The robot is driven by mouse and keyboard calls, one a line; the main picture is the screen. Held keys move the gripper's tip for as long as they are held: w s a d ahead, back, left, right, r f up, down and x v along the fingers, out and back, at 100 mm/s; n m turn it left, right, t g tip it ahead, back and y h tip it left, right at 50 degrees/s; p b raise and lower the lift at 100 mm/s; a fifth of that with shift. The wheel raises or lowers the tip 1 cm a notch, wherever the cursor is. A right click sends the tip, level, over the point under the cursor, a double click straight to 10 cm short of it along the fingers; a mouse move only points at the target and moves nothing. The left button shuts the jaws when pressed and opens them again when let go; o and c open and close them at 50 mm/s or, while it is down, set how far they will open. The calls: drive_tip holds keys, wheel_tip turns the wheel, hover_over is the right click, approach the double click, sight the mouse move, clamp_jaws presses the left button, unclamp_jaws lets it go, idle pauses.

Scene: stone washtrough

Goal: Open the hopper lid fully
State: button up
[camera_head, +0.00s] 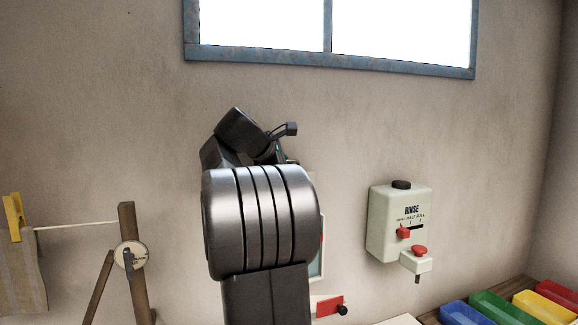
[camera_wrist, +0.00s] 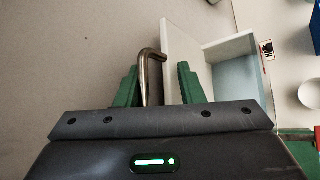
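In the wrist view a white panel (camera_wrist: 183,55), which looks like the hopper lid, stands out from a white box with a pale blue side (camera_wrist: 236,80), likely the hopper. A bent metal handle (camera_wrist: 146,75) sticks out from the panel. My gripper (camera_wrist: 156,72) has its green fingers apart, with the handle between them, nearer the left finger. I cannot tell whether that finger touches it. The handle's lower end is hidden behind my gripper body. In the head view my arm covers most of this area, and the fingertips are hidden.
Coloured trays (camera_head: 510,305) stand at lower right. A wooden post (camera_head: 131,255) with a round tag and a line holding cloth (camera_head: 20,275) is at left. A window (camera_head: 335,35) is above.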

drive_tip(key=shift+w+a+f, duration=0.1)
drive_tip(key=shift+w+f, duration=0.1)
drive_tip(key=shift+s+r, duration=0.1)
drive_tip(key=shift+r, duration=0.05)
drive_tip(key=shift+r, duration=0.1)
drive_tip(key=shift+s+a+r, duration=0.1)
drive_tip(key=shift+s+r, duration=0.05)
drive_tip(key=shift+r, duration=0.05)
drive_tip(key=b+v, duration=0.1)
drive_tip(key=v, duration=1.2)
drive_tip(key=shift+s, duration=0.1)
